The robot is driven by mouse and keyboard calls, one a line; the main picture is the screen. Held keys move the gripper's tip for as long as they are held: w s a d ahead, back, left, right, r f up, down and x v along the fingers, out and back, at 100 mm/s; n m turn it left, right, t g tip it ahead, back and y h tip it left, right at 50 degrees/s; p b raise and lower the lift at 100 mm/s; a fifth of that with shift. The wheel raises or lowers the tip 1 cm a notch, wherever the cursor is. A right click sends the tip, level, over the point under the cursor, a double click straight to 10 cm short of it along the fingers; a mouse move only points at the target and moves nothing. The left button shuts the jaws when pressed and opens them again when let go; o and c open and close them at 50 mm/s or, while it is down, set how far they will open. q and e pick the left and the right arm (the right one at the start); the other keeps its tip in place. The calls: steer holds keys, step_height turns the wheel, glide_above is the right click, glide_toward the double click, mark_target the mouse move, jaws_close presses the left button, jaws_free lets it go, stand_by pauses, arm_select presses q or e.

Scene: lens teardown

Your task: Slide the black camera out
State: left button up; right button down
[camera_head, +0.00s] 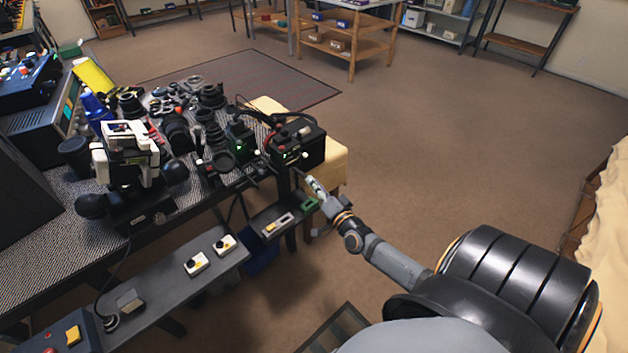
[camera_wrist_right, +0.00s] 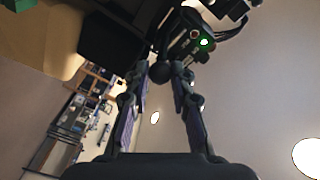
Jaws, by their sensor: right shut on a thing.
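The black camera (camera_head: 296,143) is a boxy dark body with a small green light and cables on top. It sits at the right end of the cluttered bench. My right gripper (camera_head: 307,178) reaches up to its near lower side from the front right. In the right wrist view, the fingertips (camera_wrist_right: 163,75) close on a dark rounded part beside the camera's body with its green light (camera_wrist_right: 205,42). The exact contact is dark and partly hidden by the fingers. My left gripper is in neither view.
Many black lens parts (camera_head: 180,130) crowd the bench left of the camera. A white and black device (camera_head: 130,155) stands further left. A lower shelf with switch boxes (camera_head: 196,263) runs along the bench front. A cream-coloured surface (camera_head: 335,165) lies beside the camera. Open floor is on the right.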

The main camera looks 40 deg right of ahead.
steer(key=shift+s+f, duration=0.15)
steer(key=shift+f, duration=0.05)
steer(key=c, duration=1.5)
jaws_free()
steer(key=shift+o, duration=0.4)
steer(key=shift+s, duration=0.1)
steer(key=s+a, duration=0.1)
steer(key=s, duration=1.1)
steer(key=shift+a+r, duration=0.15)
steer(key=shift+a, duration=0.05)
